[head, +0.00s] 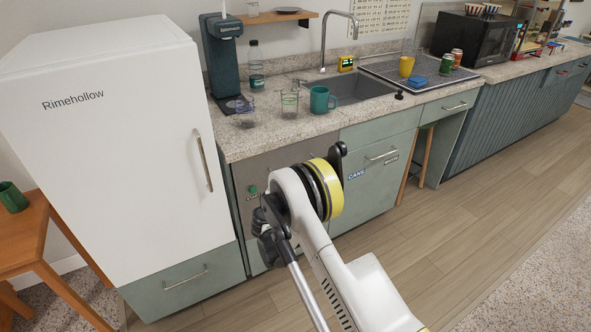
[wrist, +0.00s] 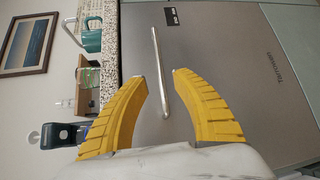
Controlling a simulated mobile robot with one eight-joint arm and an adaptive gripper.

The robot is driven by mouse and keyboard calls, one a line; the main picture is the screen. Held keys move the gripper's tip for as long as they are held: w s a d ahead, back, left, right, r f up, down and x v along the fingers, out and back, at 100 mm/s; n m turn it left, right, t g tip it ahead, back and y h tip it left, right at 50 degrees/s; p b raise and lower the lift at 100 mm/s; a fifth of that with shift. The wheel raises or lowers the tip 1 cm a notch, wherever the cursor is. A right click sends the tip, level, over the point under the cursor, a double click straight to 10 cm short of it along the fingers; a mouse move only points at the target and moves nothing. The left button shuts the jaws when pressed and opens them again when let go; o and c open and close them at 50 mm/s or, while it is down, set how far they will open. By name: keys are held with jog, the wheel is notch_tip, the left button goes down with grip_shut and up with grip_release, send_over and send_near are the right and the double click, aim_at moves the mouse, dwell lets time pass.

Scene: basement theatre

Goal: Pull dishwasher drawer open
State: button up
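The dishwasher front is a grey steel panel (head: 240,175) under the counter, between the white fridge and the green cabinets; my arm covers much of it in the head view. In the wrist view its steel face (wrist: 215,75) fills the middle and right, with dark lettering and a small black label. A slim silver bar handle (wrist: 157,60) runs up and down that picture. My gripper (wrist: 159,76) is open, its yellow fingers either side of the handle's lower part in the picture. I cannot tell whether they touch it. The handle is hidden in the head view.
A white fridge (head: 110,130) with a green lower drawer (head: 185,280) stands left. Green cabinets (head: 375,170) stand right. The counter (head: 290,135) above holds a teal mug (head: 322,100), glasses and a coffee machine (head: 222,60). Wooden floor (head: 465,215) is clear to the right.

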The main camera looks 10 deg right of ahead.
jog(key=b+x, duration=0.2)
jog(key=x, duration=0.5)
jog(key=shift+w+d+f, duration=0.15)
jog(key=shift+w, duration=0.15)
jog(key=shift+w+d+b, duration=0.2)
jog(key=shift+w+b, duration=0.1)
jog(key=shift+w, duration=0.1)
jog(key=shift+c, duration=0.5)
grip_shut()
